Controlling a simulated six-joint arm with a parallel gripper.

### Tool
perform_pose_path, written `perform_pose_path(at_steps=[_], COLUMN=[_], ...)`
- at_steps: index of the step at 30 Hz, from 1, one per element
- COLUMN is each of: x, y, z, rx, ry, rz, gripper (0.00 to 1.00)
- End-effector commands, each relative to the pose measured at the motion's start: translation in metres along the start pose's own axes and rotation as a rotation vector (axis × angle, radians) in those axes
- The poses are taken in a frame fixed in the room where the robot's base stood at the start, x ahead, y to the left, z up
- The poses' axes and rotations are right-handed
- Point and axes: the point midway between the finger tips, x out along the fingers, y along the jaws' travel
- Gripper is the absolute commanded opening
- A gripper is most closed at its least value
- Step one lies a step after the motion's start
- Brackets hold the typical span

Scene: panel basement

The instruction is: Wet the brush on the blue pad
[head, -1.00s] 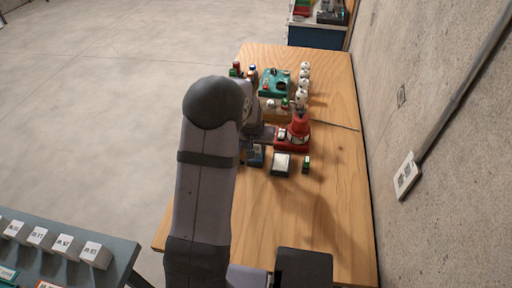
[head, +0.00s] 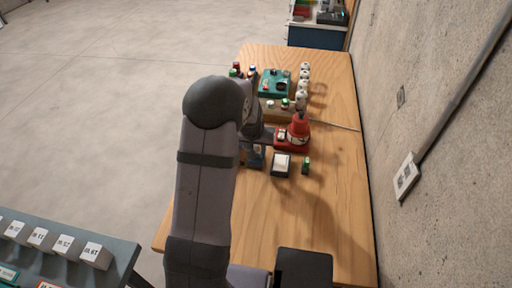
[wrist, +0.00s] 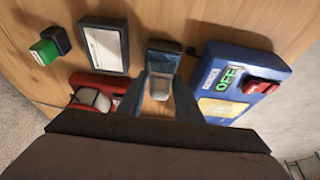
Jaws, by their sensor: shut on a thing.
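My gripper (wrist: 160,92) points down at the table in the wrist view, its two fingers close together on a small pale thing (wrist: 160,87). This seems to be part of the brush, but its bristles and most of its shape are hidden. Just beyond the fingertips is a small blue block (wrist: 164,50) with a pale face, which looks like the blue pad. I cannot tell whether the held thing touches it. In the head view my arm hides the fingertips, and the blue block (head: 256,156) shows partly beside the arm.
A white pad in a dark frame (wrist: 105,47), a green-and-black block (wrist: 44,51) and a red stand (wrist: 97,84) lie left of the gripper. A blue box reading OFF (wrist: 215,63) with a red switch is close on the right. The near tabletop (head: 335,215) is clear.

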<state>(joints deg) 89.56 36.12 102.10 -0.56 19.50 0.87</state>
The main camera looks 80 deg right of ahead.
Motion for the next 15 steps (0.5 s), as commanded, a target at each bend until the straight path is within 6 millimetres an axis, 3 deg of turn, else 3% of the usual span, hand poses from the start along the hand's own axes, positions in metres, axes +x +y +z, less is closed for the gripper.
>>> perform_pose_path(at_steps=[15], x=[-0.038], y=[0.0], z=[-0.017], rx=[0.0], ry=[0.005], rz=[0.0], gripper=[0.14])
